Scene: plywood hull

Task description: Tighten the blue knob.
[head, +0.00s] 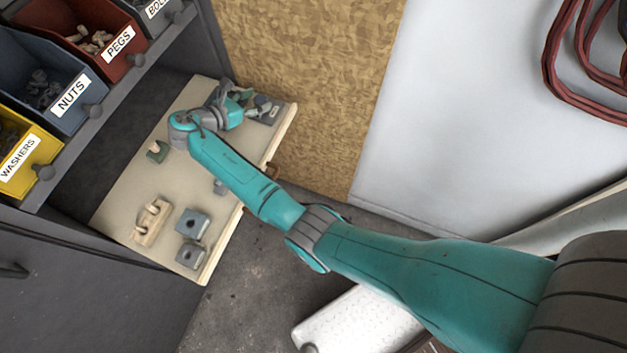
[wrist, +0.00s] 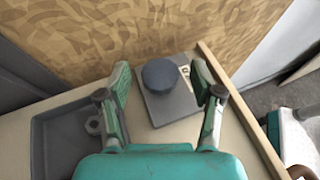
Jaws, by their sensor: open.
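In the wrist view a dark blue-grey round knob (wrist: 160,76) stands on a grey square plate (wrist: 172,107), with a small pale label beside it. The plate sits on the pale board (wrist: 237,125) near its raised wooden edge. My gripper (wrist: 160,82) is open, with one finger to the left of the knob and one to the right. Both fingers look apart from the knob. In the head view my gripper (head: 248,103) is at the board's far end and partly hides the knob and plate (head: 272,112).
A dark tray (wrist: 60,140) with a nut lies left of my gripper. A chipboard wall (wrist: 150,30) rises behind the plate. In the head view, a wooden clamp-like piece (head: 150,222), grey blocks (head: 192,222) and a green block (head: 157,151) sit on the board. Labelled bins (head: 72,95) are at left.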

